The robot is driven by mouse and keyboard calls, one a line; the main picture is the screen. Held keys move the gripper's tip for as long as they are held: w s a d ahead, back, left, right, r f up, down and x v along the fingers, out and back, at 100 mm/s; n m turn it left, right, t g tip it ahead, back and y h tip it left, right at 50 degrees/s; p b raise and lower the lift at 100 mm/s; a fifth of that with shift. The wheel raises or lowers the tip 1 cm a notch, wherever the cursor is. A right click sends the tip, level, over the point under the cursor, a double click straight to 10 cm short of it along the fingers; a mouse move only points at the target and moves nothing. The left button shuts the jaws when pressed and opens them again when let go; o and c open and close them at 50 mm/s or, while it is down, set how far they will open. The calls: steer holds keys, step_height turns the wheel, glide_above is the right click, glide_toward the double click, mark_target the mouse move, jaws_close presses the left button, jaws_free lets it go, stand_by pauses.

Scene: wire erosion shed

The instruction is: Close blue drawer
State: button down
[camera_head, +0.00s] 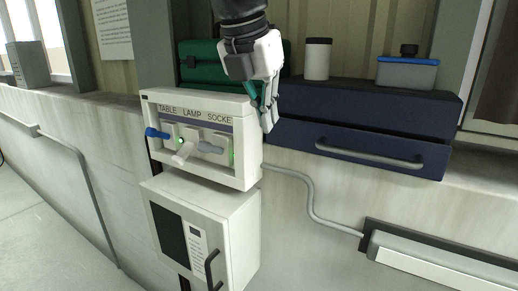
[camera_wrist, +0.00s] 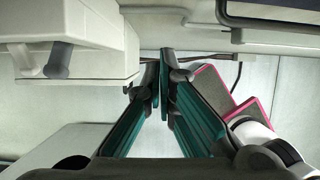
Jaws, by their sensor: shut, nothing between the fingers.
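The blue drawer (camera_head: 350,141) is in a dark blue cabinet on the ledge at the right of the head view. Its front faces me, with a long grey bar handle (camera_head: 370,155) across it. I cannot tell exactly how far the drawer stands out. My gripper (camera_head: 268,120) points down just left of the drawer, beside the right end of the white switch box. Its fingers are shut and empty; they also show together in the wrist view (camera_wrist: 163,88). I cannot tell whether the gripper touches the drawer or the box.
The white switch box (camera_head: 250,145) and a white cabinet (camera_head: 236,225) below it jut from the wall. A green case (camera_head: 198,62) stands behind my gripper. A white canister (camera_head: 318,58) and a blue-lidded container (camera_head: 407,74) sit on the blue cabinet. A grey pipe (camera_head: 308,197) runs below.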

mark_target(282, 146)
steer(key=shift+w+d+f, duration=0.7)
steer(key=shift+w+f, duration=0.35)
steer(key=shift+f, duration=0.45)
steer(key=shift+w+d+f, duration=0.7)
steer(key=shift+w+f, duration=0.35)
steer(key=shift+f, duration=0.4)
steer(key=shift+w+d+f, duration=0.7)
steer(key=shift+w+f, duration=0.35)
steer(key=shift+f, duration=0.45)
steer(key=shift+w+d+p, duration=0.1)
steer(key=shift+p, duration=0.25)
steer(key=shift+w+d+p, duration=0.4)
steer(key=shift+w+d, duration=0.3)
steer(key=shift+w, duration=0.2)
